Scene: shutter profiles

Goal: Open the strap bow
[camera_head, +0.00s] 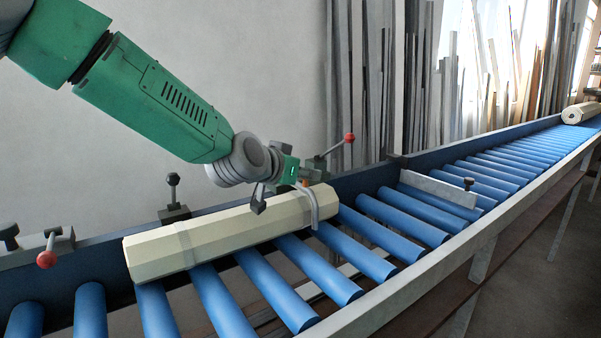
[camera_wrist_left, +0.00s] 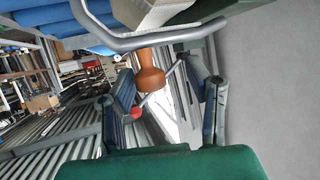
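The strap bow is a grey curved bar (camera_head: 315,207) at the right end of a long cream octagonal bundle (camera_head: 225,232). An orange-brown knob (camera_wrist_left: 150,70) sits on the bow; in the wrist view the bow (camera_wrist_left: 140,40) crosses the top of the picture. My left gripper (camera_head: 284,190) is over the bundle's right end, beside the bow. In the wrist view its two fingers (camera_wrist_left: 160,78) are spread with the knob between them, and I see a gap on each side. Part of the bow is hidden by the gripper in the head view. My right gripper is not in view.
The bundle lies on blue rollers (camera_head: 270,288) of a long conveyor. Clamp levers with red knobs (camera_head: 349,138) and (camera_head: 46,259) and a black-knobbed lever (camera_head: 173,180) stand along the back rail. A second cream bundle (camera_head: 582,112) lies far right. Rollers between are mostly clear.

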